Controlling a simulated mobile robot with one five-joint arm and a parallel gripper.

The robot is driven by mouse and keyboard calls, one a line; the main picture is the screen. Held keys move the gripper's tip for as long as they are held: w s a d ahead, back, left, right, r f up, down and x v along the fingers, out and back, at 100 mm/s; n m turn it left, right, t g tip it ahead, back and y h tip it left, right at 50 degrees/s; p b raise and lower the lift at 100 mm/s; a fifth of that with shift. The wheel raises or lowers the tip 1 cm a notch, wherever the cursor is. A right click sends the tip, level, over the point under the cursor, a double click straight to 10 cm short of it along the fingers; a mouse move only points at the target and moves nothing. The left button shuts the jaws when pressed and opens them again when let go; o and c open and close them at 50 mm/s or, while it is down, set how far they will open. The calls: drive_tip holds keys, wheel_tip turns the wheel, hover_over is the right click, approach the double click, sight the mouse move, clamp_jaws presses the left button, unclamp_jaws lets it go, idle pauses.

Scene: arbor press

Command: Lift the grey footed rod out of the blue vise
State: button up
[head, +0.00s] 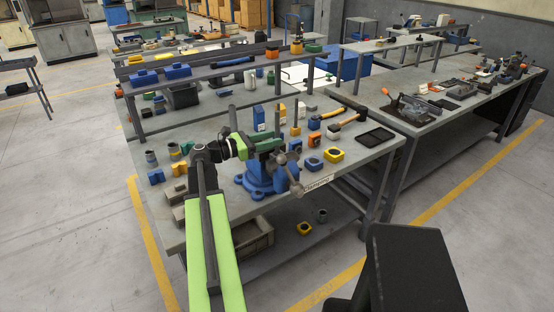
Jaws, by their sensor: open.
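The blue vise (258,181) stands on the near grey workbench, close to its front edge, with its handle toward the right. A dark green block (267,144) shows at its top. A thin grey upright rod (277,122) shows just behind and above the vise's top; its foot is hidden, and I cannot tell whether the jaws touch it. My gripper (246,146) is at the end of my green arm, at the upper left of the vise. It is open and nothing shows held in it. Its fingertips are hard to make out against the vise.
A raised shelf (215,72) runs along the back of the bench. A hammer (345,121), a black tray (376,135) and a yellow block (333,155) lie right of the vise. Another bench (425,122) stands at right.

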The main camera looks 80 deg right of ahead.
drive_tip(key=x, duration=0.5)
drive_tip(key=shift+s+d, duration=0.1)
drive_tip(key=shift+s, duration=0.25)
clamp_jaws()
idle(1.2)
